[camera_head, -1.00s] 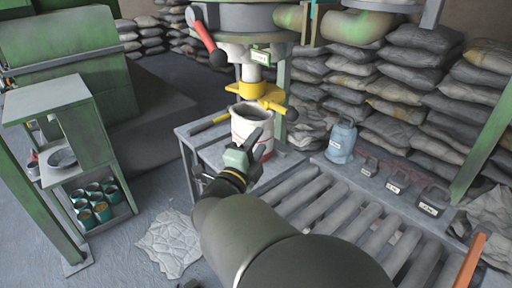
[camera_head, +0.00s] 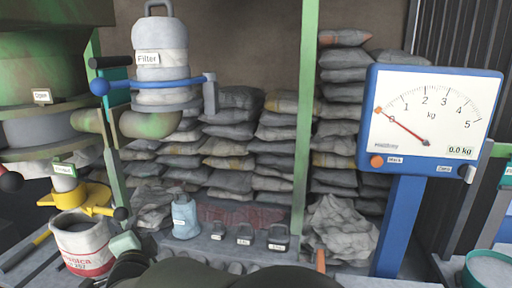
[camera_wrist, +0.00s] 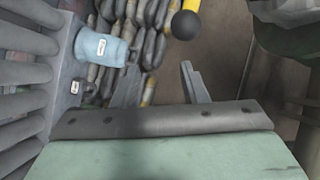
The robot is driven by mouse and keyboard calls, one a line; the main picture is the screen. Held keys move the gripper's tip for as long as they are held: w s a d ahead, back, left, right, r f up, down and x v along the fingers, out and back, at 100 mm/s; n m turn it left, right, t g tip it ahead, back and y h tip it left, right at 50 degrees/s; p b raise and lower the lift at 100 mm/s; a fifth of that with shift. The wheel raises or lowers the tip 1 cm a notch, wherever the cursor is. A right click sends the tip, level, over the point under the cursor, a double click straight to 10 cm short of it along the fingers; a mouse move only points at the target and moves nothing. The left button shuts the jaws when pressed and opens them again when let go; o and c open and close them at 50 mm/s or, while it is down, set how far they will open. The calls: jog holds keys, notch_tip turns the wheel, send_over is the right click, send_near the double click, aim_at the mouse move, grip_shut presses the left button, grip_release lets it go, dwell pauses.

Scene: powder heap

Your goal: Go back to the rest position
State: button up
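My gripper (camera_head: 124,243) is low at the left in the head view, just right of a white bucket (camera_head: 84,246) with red markings. In the wrist view my gripper (camera_wrist: 160,84) shows two separate grey fingers with nothing between them. My arm runs along the bottom edge of the head view, and most of it is cut off. The bucket stands under the spout with the yellow clamp (camera_head: 84,198). The clamp's black knob (camera_wrist: 186,25) lies beyond the fingers in the wrist view. I cannot tell if the gripper touches the bucket.
A blue scale (camera_head: 436,125) reads 0.0 kg at the right. A filter canister (camera_head: 160,50) with a blue lever hangs above. A light blue jug (camera_head: 185,217) and several dark weights (camera_head: 244,235) stand before stacked sacks (camera_head: 225,163). A green post (camera_head: 305,120) rises mid-view.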

jog(key=d+r+n+g+h+p, duration=0.15)
jog(key=d+n+g+p, duration=0.55)
jog(key=d, duration=1.7)
jog(key=s+d+f+n+g+h+p, duration=0.1)
jog(key=s+d+g+h, duration=0.4)
jog(key=s+d, duration=1.4)
jog(key=d+n+g+p, duration=0.1)
jog(key=d+g+p, duration=0.1)
jog(key=d+g, duration=0.1)
jog(key=shift+f+n+p, duration=0.2)
jog(key=shift+n+p, duration=0.2)
jog(key=shift+s, duration=0.1)
jog(key=shift+c, duration=0.4)
jog(key=shift+d, duration=0.15)
